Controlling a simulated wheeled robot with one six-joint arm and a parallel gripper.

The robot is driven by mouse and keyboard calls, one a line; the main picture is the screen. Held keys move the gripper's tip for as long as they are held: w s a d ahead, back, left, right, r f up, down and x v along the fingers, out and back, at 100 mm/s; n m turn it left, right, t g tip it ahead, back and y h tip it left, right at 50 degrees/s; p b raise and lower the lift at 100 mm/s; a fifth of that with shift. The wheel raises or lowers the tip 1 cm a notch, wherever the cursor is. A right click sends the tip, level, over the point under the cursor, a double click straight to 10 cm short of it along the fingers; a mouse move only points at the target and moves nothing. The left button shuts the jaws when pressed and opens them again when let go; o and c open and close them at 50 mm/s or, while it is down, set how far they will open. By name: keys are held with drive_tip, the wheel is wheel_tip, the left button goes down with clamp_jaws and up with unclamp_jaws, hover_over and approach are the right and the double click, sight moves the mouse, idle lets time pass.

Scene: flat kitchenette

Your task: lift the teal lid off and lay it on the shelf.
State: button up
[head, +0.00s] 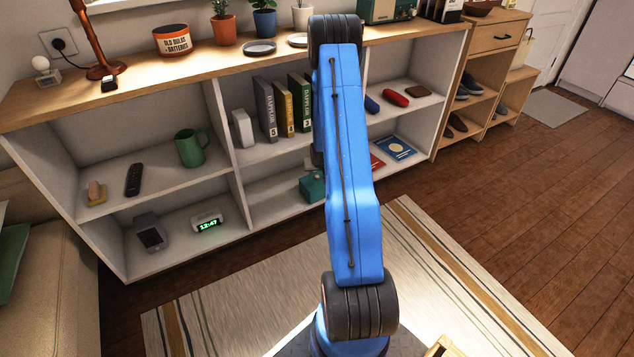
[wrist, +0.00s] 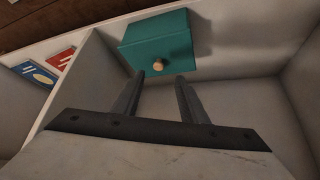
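The teal box (head: 313,188) sits in the lower middle compartment of the shelf unit in the head view, partly hidden behind my arm. In the wrist view, the teal lid (wrist: 166,40) shows as a teal face with a small gold knob (wrist: 159,65). I cannot make out a seam between lid and box. My gripper (wrist: 160,76) is open and empty, with its two dark fingers apart and pointing toward the knob. The knob appears just beyond the fingertips, in line with the gap between them. The gripper itself is hidden in the head view.
Red and blue books (wrist: 39,73) lie left of the box in the wrist view, past a white divider (wrist: 80,75). Bare shelf floor shows around the box. Upright books (head: 278,107) stand on the shelf above. A digital clock (head: 207,222) sits in the compartment to the left.

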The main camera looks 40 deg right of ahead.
sight(317, 176)
drive_tip(key=shift+d+x, duration=0.1)
drive_tip(key=shift+x, duration=2)
drive_tip(key=shift+d+x, duration=0.15)
drive_tip(key=shift+x, duration=1.9)
drive_tip(key=shift+r, duration=0.15)
drive_tip(key=shift+c, duration=0.6)
clamp_jaws()
